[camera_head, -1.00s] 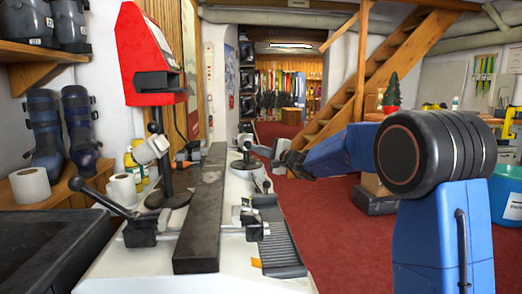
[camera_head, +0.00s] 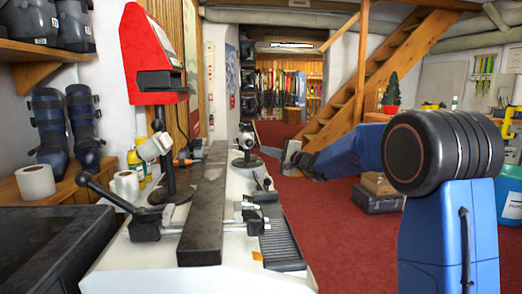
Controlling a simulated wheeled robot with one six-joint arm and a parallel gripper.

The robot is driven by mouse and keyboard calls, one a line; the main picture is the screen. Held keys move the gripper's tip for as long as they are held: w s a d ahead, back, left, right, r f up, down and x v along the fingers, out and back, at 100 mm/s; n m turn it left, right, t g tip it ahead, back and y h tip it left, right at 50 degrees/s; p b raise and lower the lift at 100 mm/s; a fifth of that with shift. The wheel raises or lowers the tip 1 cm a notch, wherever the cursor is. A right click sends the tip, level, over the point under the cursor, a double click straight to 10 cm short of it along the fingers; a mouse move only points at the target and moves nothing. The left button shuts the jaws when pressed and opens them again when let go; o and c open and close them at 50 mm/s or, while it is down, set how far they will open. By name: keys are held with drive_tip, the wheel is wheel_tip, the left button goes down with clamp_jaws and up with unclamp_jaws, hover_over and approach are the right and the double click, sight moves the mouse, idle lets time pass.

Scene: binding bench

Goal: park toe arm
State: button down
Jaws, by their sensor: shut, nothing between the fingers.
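The white binding bench (camera_head: 128,268) carries a long dark bar (camera_head: 208,215) down its middle. A small clamp with a pale round head (camera_head: 246,140) stands at the bar's far end, on a dark round base. A nearer clamp (camera_head: 250,216) sits right of the bar, with a short dark-tipped lever (camera_head: 264,183) behind it. A long black ball-ended lever (camera_head: 100,192) rises from the clamp at the left. I cannot tell which part is the toe arm. My gripper (camera_head: 288,157) is shut and empty, right of the far clamp and apart from it.
A red device (camera_head: 152,60) on a dark post stands at the bench's left. A ribbed black pad (camera_head: 281,242) lies along its right side. Paper rolls (camera_head: 36,181) and boots (camera_head: 82,128) are at the left.

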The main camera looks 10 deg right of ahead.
drive_tip(key=s, duration=0.8)
drive_tip(key=shift+s+d+f, duration=0.15)
drive_tip(key=shift+s+d, duration=0.1)
drive_tip(key=shift+d, duration=0.2)
drive_tip(key=shift+d, duration=0.1)
